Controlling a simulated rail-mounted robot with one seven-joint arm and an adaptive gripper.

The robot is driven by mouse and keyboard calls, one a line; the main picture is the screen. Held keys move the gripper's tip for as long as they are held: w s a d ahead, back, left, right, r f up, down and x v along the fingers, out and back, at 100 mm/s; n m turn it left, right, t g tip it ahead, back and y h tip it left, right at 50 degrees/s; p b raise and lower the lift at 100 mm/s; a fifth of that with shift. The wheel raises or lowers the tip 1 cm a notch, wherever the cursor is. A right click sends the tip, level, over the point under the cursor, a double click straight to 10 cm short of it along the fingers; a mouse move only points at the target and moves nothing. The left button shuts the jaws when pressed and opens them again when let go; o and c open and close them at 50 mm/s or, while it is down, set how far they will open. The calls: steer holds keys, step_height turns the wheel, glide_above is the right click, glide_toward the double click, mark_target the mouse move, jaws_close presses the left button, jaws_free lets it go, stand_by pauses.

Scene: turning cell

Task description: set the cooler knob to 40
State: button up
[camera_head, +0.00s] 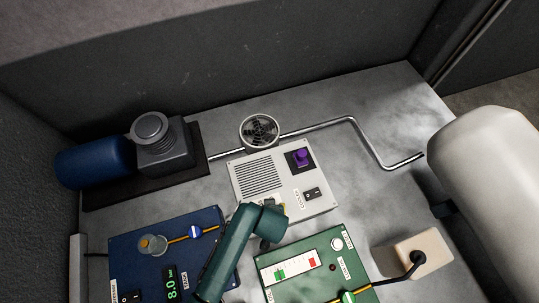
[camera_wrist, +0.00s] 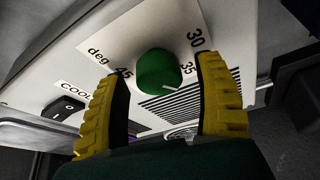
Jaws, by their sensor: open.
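The cooler knob (camera_wrist: 158,70) is round and green, on a white panel printed "deg" with 45, 35 and 30 visible around it. A pale line on its lower right side points roughly toward 35. No 40 mark shows. My gripper (camera_wrist: 164,68) is open, with one yellow finger on each side of the knob and visible gaps between. In the head view, the white cooler box (camera_head: 240,188) stands mid-table; my arm's end covers its front part, and the knob is hidden there.
A black rocker switch (camera_head: 312,193) and a purple button (camera_head: 301,157) are on the cooler box. A blue panel (camera_head: 140,245) and a green panel (camera_head: 290,255) stand in front. A round fan (camera_head: 259,131) and a bent metal pipe (camera_head: 366,140) lie behind.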

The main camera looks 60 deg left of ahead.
steer(key=c, duration=1.2)
steer(key=shift+o, duration=0.2)
steer(key=shift+s+r+m+t+p, duration=0.1)
steer(key=shift+m+t+p, duration=0.2)
steer(key=shift+m+p, duration=0.7)
steer(key=m+t+h+p, duration=0.1)
steer(key=m+p, duration=0.1)
steer(key=m, duration=0.3)
steer(key=m+h+p, duration=0.1)
steer(key=shift+f+m+t+h, duration=0.2)
steer(key=shift+m+t+h, duration=0.1)
steer(key=shift+m, duration=0.1)
steer(key=shift+m+h, duration=0.5)
steer(key=shift+m, duration=1)
steer(key=shift+d+f, duration=0.1)
